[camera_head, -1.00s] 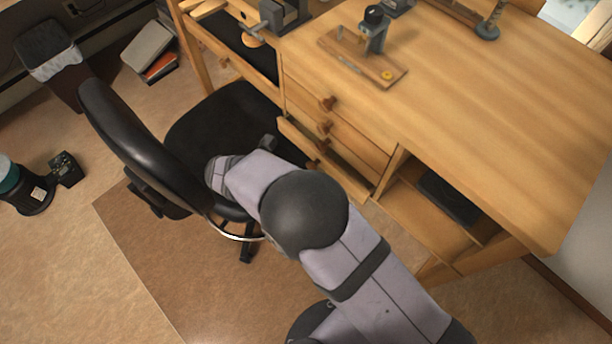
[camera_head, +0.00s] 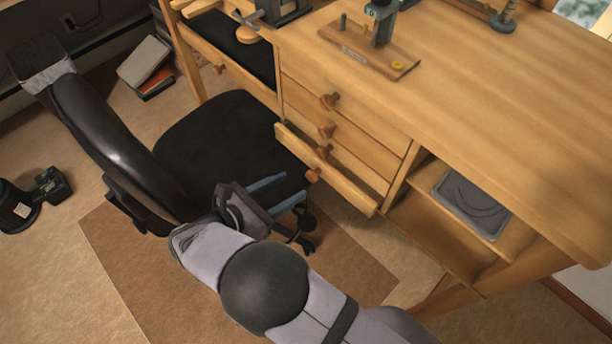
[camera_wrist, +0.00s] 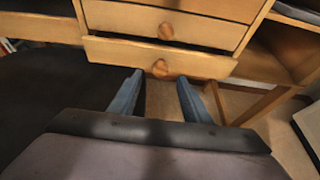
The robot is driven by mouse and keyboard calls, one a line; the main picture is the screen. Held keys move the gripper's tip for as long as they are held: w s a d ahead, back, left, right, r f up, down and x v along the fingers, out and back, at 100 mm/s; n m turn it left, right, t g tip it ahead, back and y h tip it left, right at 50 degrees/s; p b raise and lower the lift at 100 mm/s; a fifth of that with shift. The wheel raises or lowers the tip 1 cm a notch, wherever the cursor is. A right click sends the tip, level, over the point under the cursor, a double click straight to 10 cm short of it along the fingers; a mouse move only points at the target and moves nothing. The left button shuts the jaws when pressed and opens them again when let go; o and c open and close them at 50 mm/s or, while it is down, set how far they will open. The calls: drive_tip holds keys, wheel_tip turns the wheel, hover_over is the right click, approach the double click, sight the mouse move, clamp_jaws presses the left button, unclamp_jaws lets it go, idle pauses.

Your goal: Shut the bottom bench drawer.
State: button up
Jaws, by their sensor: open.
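The bottom bench drawer (camera_head: 345,185) stands pulled out from the wooden bench, its front edge jutting past the drawers above. Its round knob (camera_head: 313,175) faces the chair. In the wrist view, the drawer front (camera_wrist: 110,52) lies ahead, with its knob (camera_wrist: 160,68) nearly centred. My gripper (camera_head: 294,187) is open and empty, its two blue fingers pointing toward the drawer. In the wrist view, my gripper (camera_wrist: 158,92) has its fingers spread to either side below the knob, apparently short of the drawer front.
A black office chair (camera_head: 225,140) stands left of the drawer, its seat close beside my gripper. The upper drawers (camera_head: 305,97) look shut. An open shelf (camera_head: 430,235) with a grey tray (camera_head: 472,203) lies right of the drawers.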

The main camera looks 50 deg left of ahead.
sight(310, 177)
drive_tip(key=shift+x, duration=3.65)
